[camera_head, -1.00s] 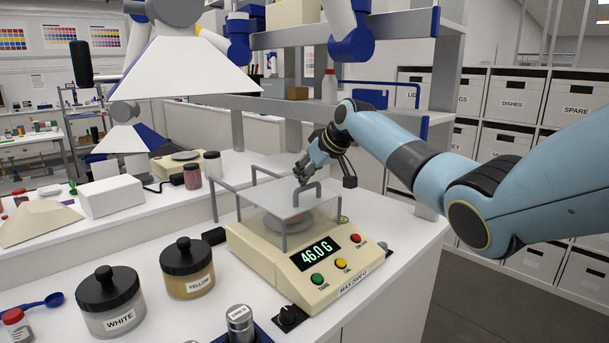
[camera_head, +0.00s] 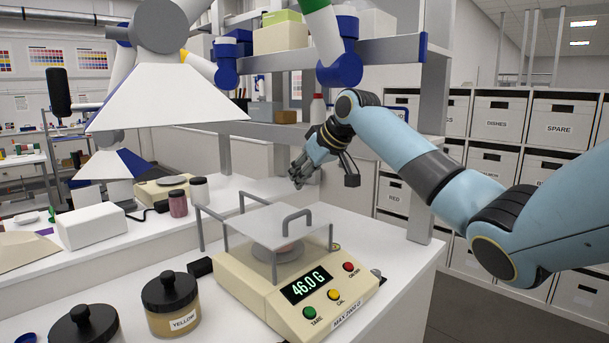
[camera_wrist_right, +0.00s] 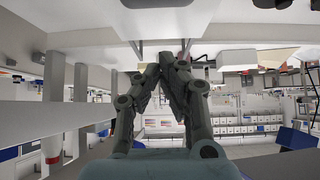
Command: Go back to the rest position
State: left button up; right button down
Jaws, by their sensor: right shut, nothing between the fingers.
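My right gripper (camera_head: 299,180) is in the air behind and above the balance, at the end of my blue right arm. It is shut and empty. In the right wrist view its two fingers (camera_wrist_right: 160,68) meet at the tips. The cream balance (camera_head: 268,293) stands on the white bench and its display reads 46.0 G. A clear cover with a grey handle (camera_head: 298,218) sits on posts over the balance pan. The gripper is apart from the handle. My left gripper is not in view.
A yellow jar (camera_head: 172,308) and another black-lidded jar (camera_head: 84,328) stand left of the balance. A white lamp shade (camera_head: 165,95) hangs at upper left. A grey shelf post (camera_head: 432,130) stands behind my right arm. Labelled boxes (camera_head: 500,118) fill the right background.

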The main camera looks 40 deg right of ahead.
jog(key=s+a+f+n+g, duration=0.1)
jog(key=s+a+f, duration=0.5)
jog(key=s+f, duration=0.2)
jog(key=s+a+f+g, duration=0.2)
jog(key=s+a+f, duration=0.4)
jog(key=s+f, duration=0.25)
jog(key=s+a+f+m+g+h, duration=0.1)
jog(key=s+a, duration=0.2)
jog(key=s, duration=0.9)
jog(key=s+a+g+h, duration=0.1)
jog(key=s+a, duration=0.1)
jog(key=s, duration=1)
notch_tip(320, 180, down, 35)
jog(key=s+d+g+b, duration=0.1)
jog(key=s+d+b, duration=0.1)
jog(key=b, duration=0.7)
pick_arm(q)
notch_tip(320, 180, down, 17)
jog(key=b, duration=0.7)
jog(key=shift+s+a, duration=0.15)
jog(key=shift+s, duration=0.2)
pick_arm(e)
jog(key=s+f, duration=0.9)
jog(key=f, duration=0.3)
jog(key=s+d+f+m+g, duration=0.1)
jog(key=s+f, duration=0.8)
jog(key=f, duration=0.3)
jog(key=shift+s+d+f+g, duration=0.2)
jog(key=shift+s+d+g, duration=0.05)
jog(key=shift+d+g, duration=0.05)
